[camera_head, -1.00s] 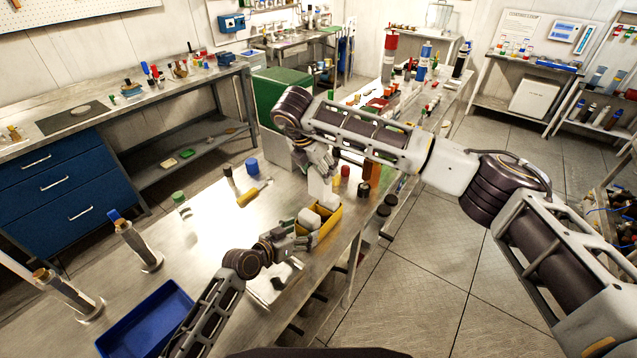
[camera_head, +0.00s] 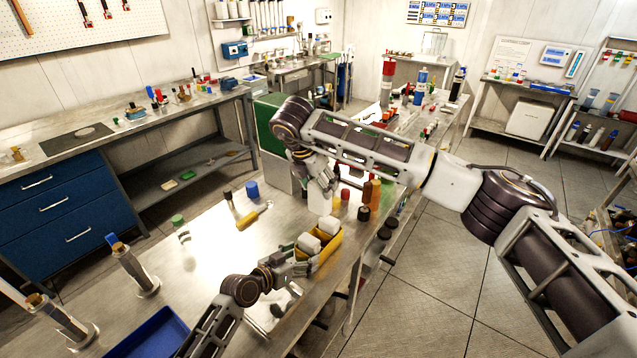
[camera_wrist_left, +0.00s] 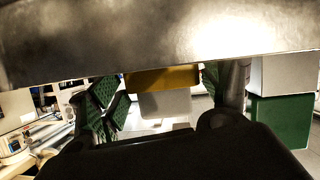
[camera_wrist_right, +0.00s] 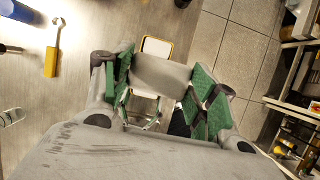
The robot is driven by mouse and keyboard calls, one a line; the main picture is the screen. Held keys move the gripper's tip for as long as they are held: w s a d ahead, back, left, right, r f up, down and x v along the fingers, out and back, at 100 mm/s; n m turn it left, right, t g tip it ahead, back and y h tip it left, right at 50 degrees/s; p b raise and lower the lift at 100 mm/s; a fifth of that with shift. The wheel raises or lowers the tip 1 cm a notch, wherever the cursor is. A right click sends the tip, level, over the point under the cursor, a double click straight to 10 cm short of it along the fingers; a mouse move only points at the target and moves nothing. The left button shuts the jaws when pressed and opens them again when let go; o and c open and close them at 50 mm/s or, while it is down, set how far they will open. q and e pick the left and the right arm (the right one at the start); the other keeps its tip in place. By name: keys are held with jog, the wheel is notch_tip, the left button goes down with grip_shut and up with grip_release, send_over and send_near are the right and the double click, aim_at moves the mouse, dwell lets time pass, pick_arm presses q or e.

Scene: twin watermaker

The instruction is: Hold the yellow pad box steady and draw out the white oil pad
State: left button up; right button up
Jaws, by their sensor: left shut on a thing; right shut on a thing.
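The yellow pad box (camera_head: 328,253) stands near the table's right edge with white pads (camera_head: 309,243) showing in its top. My left gripper (camera_head: 300,267) is shut on the box's near side. The left wrist view shows the yellow box wall (camera_wrist_left: 162,78) and a white pad (camera_wrist_left: 165,104) between the fingers. My right gripper (camera_head: 323,183) is above and beyond the box, shut on a white oil pad (camera_head: 318,204). The right wrist view shows this pale pad (camera_wrist_right: 160,73) between green-lined fingers. A white rectangle with a yellow edge (camera_wrist_right: 157,47) lies beyond it.
Behind the box stand small bottles, red (camera_head: 345,195) and brown (camera_head: 375,190). A yellow-handled tool (camera_head: 253,216) and a blue-capped item (camera_head: 252,189) lie left of it. A blue tray (camera_head: 150,335) is at the front left.

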pick_arm(q)
jog(key=o, duration=1.1)
jog(key=shift+f, duration=0.1)
jog(key=shift+c, duration=0.2)
jog(key=v, duration=1.2)
